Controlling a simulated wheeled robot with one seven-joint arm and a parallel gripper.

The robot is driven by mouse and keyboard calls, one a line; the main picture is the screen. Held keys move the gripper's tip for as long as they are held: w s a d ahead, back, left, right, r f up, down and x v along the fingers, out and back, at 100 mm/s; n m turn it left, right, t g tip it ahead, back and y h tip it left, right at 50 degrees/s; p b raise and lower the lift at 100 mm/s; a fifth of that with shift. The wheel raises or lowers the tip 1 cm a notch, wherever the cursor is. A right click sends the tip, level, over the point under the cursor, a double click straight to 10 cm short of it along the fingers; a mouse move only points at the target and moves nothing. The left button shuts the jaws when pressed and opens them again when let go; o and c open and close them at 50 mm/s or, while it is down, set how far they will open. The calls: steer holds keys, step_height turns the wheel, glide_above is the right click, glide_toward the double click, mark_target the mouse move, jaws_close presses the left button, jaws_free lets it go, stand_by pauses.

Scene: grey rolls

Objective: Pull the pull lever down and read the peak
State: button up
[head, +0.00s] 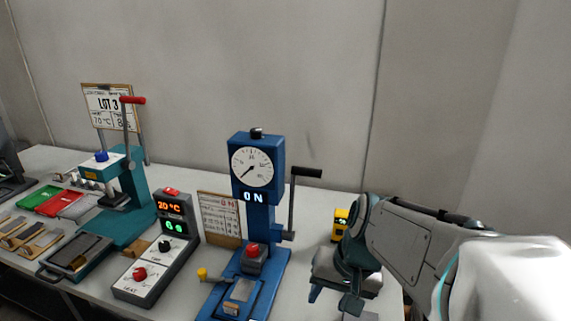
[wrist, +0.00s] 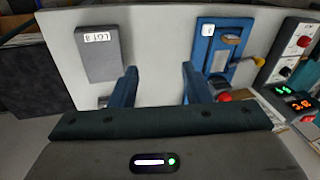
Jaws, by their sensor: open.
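The blue pull tester (head: 258,215) stands on the bench in the middle of the head view. Its round white dial (head: 252,167) has the needle toward the lower left, and the display (head: 253,197) below reads 0 N. The pull lever (head: 306,173) is on the tester's right side, a grey upright rod with a black grip at its top. My gripper (head: 333,298) is right of the tester, lower than the lever's grip and apart from it. In the wrist view my gripper (wrist: 157,84) has its blue fingers spread with nothing between them. The tester's base (wrist: 222,52) shows to their right.
A heater box (head: 155,265) with red and green readouts stands left of the tester. A teal press (head: 125,195) with a red-gripped lever is farther left. A yellow device (head: 340,224) sits behind my arm.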

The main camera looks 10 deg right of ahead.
steer(key=w+r+m+y+p, duration=0.1)
steer(key=w+r+m+y, duration=0.15)
steer(key=w, duration=0.35)
steer(key=m+t+y+p, duration=0.3)
steer(key=m+t+y, duration=0.4)
steer(key=m+t, duration=0.15)
glide_toward(318, 173)
steer(key=p+x, duration=0.2)
steer(key=x, duration=1.1)
jaws_close()
